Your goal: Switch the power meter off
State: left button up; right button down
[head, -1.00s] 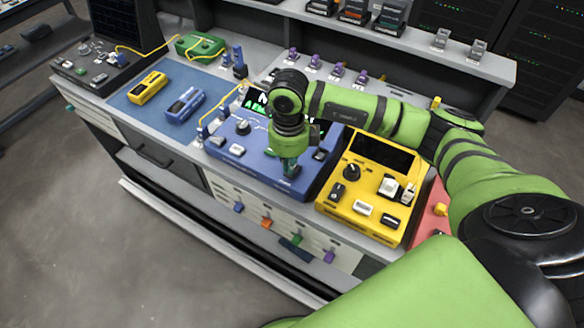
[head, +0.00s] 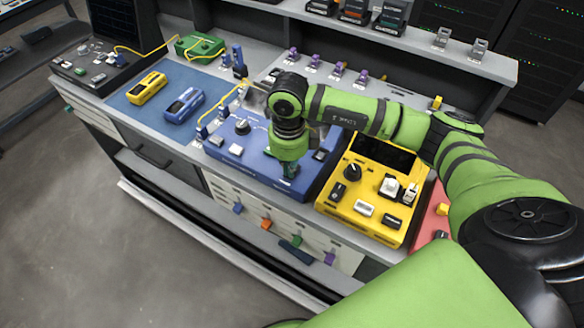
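A large blue bench unit (head: 222,152) stands on the counter with a knob and several buttons on its sloping front. I take it to be the power meter, but I cannot read a label. My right gripper (head: 288,178) points down over the front right of this unit, at or just above its panel. My wrist and gripper hide the controls below and much of the screen behind. No lit text shows on the visible part of the screen. The fingers are too small and dark to tell whether they are open. My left gripper is out of view.
A yellow bench unit (head: 345,203) stands close on the right, with a red one (head: 432,217) beyond it. A blue mat (head: 140,107) on the left holds small yellow (head: 147,88) and blue (head: 184,106) handheld devices. A raised shelf (head: 440,60) runs behind.

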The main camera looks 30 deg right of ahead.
jog(key=shift+s+f, duration=0.1)
jog(key=shift+r+p, duration=0.55)
jog(key=shift+r, duration=0.2)
jog(key=shift+r+p, duration=1.6)
jog(key=shift+r, duration=1.2)
jog(key=shift+a+f, duration=0.1)
